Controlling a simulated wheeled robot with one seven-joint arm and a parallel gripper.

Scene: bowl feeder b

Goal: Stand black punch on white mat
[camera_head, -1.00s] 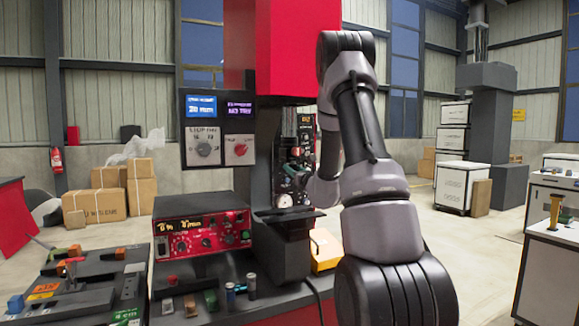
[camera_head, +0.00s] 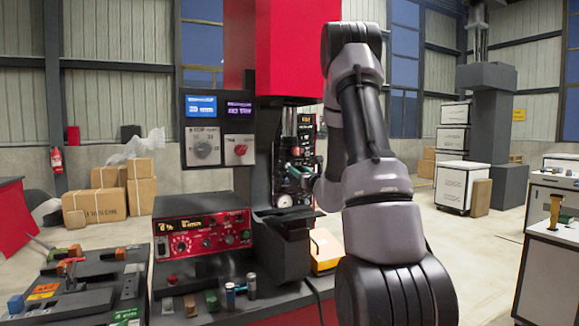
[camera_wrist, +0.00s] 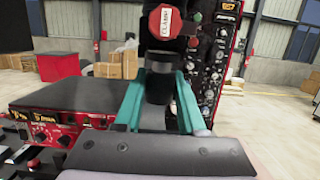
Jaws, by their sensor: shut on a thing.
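My gripper (camera_wrist: 157,98) has two teal fingers, one on each side of a dark upright piece (camera_wrist: 156,88), apparently the black punch. Its lower end is hidden behind the gripper body. In the head view my gripper (camera_head: 297,172) is small and partly dark against the red and black press, in front of its dial panel. The held piece cannot be made out there. I cannot pick out a white mat in either view.
The press column (camera_head: 262,150) and a red control box (camera_head: 203,240) stand close by. A red clamp knob (camera_wrist: 165,21) is just beyond my fingers. Small blocks and cylinders (camera_head: 251,286) line the bench front. A yellow box (camera_head: 325,252) sits right of the press.

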